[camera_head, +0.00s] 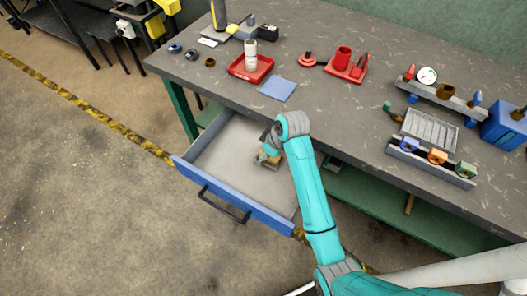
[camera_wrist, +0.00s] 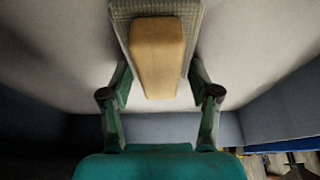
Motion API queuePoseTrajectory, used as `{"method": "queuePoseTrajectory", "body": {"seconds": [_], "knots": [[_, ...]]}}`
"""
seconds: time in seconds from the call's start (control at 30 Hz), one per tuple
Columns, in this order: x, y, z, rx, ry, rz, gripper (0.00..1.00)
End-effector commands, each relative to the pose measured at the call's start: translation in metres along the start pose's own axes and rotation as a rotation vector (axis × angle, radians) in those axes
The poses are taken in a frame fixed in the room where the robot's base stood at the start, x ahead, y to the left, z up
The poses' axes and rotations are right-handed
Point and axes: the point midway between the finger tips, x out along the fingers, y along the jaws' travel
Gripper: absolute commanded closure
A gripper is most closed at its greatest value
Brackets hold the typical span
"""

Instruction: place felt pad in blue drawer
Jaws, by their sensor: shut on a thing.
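The felt pad (camera_wrist: 157,55) is a grey block with a tan wooden back, seen in the wrist view between my fingers. In the head view the felt pad (camera_head: 262,158) shows as a small tan and grey piece inside the drawer's outline. My gripper (camera_head: 269,151) is shut on it; its two green fingers (camera_wrist: 160,75) lie along its sides. The blue drawer (camera_head: 245,213) is pulled open under the bench, with a pale, bare floor. My gripper is over or within the drawer. I cannot tell whether the pad touches the drawer floor. My arm hides the drawer's right part.
The workbench (camera_head: 350,130) stands behind and right of the drawer. On it are a red tray (camera_head: 238,70) with a white cylinder, a blue square sheet (camera_head: 279,89), a red holder (camera_head: 345,72) and metal racks (camera_head: 428,165). The drawer's walls surround my gripper.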

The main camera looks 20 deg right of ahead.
Motion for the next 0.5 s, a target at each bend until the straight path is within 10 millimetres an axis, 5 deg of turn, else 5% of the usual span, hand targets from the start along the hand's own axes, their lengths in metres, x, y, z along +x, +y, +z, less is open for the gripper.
{"method": "queuePoseTrajectory", "body": {"seconds": [0.07, 0.1, 0.17, 0.5], "knots": [[0.0021, -0.0001, 0.0008, 0.0, 0.0, 0.0, 0.94], [0.0017, -0.0001, 0.0006, 0.0, 0.0, 0.0, 0.29], [0.0017, -0.0001, 0.0006, 0.0, 0.0, 0.0, 0.14], [0.0008, 0.0, 0.0001, 0.0, 0.0, 0.0, 0.13]]}}
